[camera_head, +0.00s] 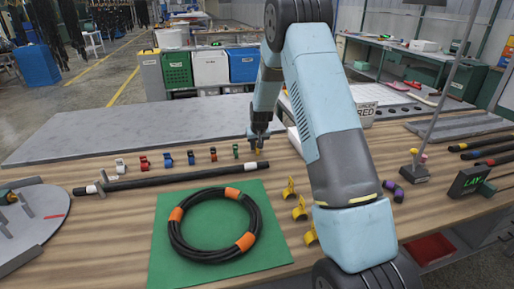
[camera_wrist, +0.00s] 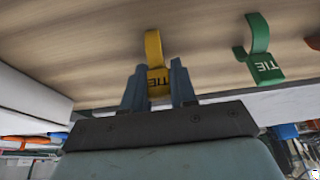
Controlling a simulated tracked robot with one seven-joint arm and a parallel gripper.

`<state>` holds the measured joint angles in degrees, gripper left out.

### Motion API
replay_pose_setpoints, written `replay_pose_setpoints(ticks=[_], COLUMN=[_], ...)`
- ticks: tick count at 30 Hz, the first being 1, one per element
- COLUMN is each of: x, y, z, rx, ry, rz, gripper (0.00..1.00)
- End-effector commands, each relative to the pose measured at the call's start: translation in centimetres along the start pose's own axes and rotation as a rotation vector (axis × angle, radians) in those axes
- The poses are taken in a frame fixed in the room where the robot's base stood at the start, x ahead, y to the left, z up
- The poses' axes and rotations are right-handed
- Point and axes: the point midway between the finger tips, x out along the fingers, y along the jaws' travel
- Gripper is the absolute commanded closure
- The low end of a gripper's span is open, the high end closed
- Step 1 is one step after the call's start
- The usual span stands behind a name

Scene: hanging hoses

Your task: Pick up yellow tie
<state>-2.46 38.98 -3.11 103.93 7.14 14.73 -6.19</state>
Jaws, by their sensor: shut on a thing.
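The yellow tie (camera_wrist: 153,47) is a hooked yellow strip with dark "TIE" lettering. In the wrist view its lower part is between the two blue-grey fingers of my gripper (camera_wrist: 158,88), which is shut on it. In the head view my gripper (camera_head: 258,146) points down at the far side of the wooden table, with a bit of the yellow tie (camera_head: 258,151) at its tips. I cannot tell whether the tie still touches the table. A green tie (camera_wrist: 262,52) stands to the right in the wrist view, and the same green tie (camera_head: 235,151) is left of my gripper in the head view.
Small blue, red and orange ties stand in a row left of the green one. A black hose (camera_head: 150,181) lies in front of them. A coiled hose (camera_head: 173,232) with orange bands rests on a green mat (camera_head: 270,255). Several yellow clips (camera_head: 299,212) are right of it.

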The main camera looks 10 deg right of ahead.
Motion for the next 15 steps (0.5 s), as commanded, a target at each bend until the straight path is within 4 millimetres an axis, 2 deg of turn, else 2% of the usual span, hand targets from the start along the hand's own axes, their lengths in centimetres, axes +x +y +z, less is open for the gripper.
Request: replay_pose_setpoints(ticks=[10, 15], x=[-0.1, -1.3], y=[0.1, 0.1], z=[-0.1, -0.6], rx=[0.001, 0.001], ry=[0.001, 0.003], rz=[0.0, 0.0], gripper=[1.0, 1.0])
